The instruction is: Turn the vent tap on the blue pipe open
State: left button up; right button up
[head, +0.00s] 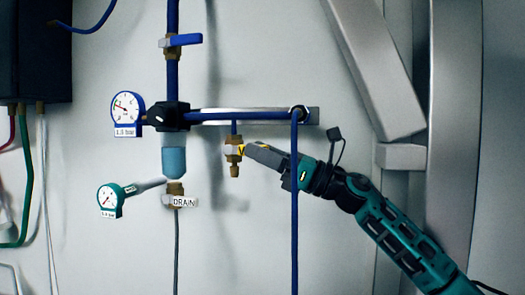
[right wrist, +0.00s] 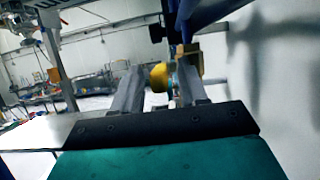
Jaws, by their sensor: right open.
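The vent tap is a brass fitting (head: 234,168) hanging from the blue pipe (head: 225,116), right of the filter bowl in the head view. Its yellow handle (head: 241,150) is partly hidden by the fingertips of my right gripper (head: 252,150). In the right wrist view, the yellow handle (right wrist: 159,77) shows between the two fingers of my right gripper, which are apart. The brass body (right wrist: 188,52) shows just beyond them. I cannot tell whether a finger touches the handle. My left gripper is not in view.
A blue-handled valve (head: 185,40) sits on the upper pipe. Left are a white gauge (head: 126,107), a teal gauge (head: 111,198) and a drain fitting labelled DRAIN (head: 184,201). A blue hose (head: 295,230) hangs close to my right wrist. Grey metal posts (head: 455,110) stand at right.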

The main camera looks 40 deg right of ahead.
jog(key=c, duration=0.4)
grip_shut()
